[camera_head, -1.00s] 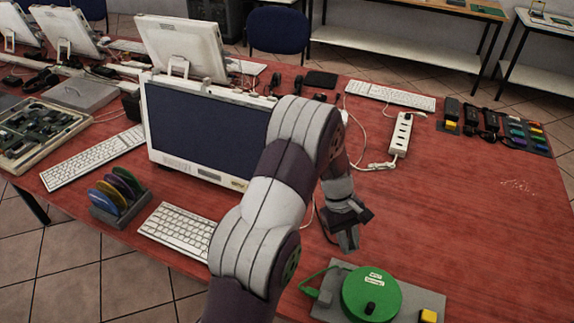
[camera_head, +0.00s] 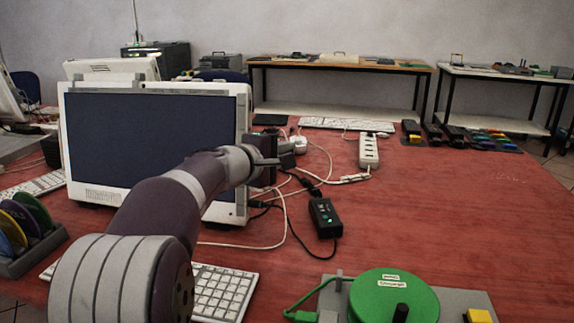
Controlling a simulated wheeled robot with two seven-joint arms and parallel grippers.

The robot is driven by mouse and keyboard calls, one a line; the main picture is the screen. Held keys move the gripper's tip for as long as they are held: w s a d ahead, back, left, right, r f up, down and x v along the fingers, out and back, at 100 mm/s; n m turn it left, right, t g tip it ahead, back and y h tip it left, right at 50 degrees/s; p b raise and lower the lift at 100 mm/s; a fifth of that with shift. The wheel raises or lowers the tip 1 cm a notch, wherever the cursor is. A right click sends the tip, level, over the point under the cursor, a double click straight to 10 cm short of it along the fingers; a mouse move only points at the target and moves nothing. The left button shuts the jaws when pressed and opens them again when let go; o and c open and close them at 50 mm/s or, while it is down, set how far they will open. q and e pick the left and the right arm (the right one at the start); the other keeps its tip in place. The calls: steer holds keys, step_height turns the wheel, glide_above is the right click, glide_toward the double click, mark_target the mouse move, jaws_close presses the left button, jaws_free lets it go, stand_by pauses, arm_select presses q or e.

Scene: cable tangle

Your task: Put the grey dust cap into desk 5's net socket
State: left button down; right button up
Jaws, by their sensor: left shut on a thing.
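My left gripper (camera_head: 275,162) is at the right edge of a white monitor (camera_head: 73,142), just above the tangle of cables on the red desk. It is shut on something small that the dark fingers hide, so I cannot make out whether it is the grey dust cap. I see no grey dust cap anywhere else. No desk number or net socket can be read here; the monitor's right side and back are partly hidden by my arm. My right gripper is not in view.
A black box with a green light (camera_head: 325,217) and white cables lie right of the gripper. A power strip (camera_head: 369,151) stands behind. A green reel (camera_head: 394,296) is at the front. Keyboards (camera_head: 224,292) lie around. The desk's right side is mostly clear.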

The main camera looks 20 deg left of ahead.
arm_select(q)
steer(key=a, duration=0.2)
steer(key=s+a+p, duration=0.1)
steer(key=a, duration=0.1)
steer(key=shift+a, duration=0.1)
steer(key=shift+f, duration=0.1)
stand_by(0.3)
steer(key=shift+b, duration=0.35)
stand_by(0.4)
steer(key=shift+s+a, duration=0.15)
steer(key=shift+a, duration=0.4)
steer(key=shift+s+a, duration=0.15)
steer(key=shift+a, duration=0.35)
stand_by(0.5)
steer(key=c, duration=1)
jaws_free()
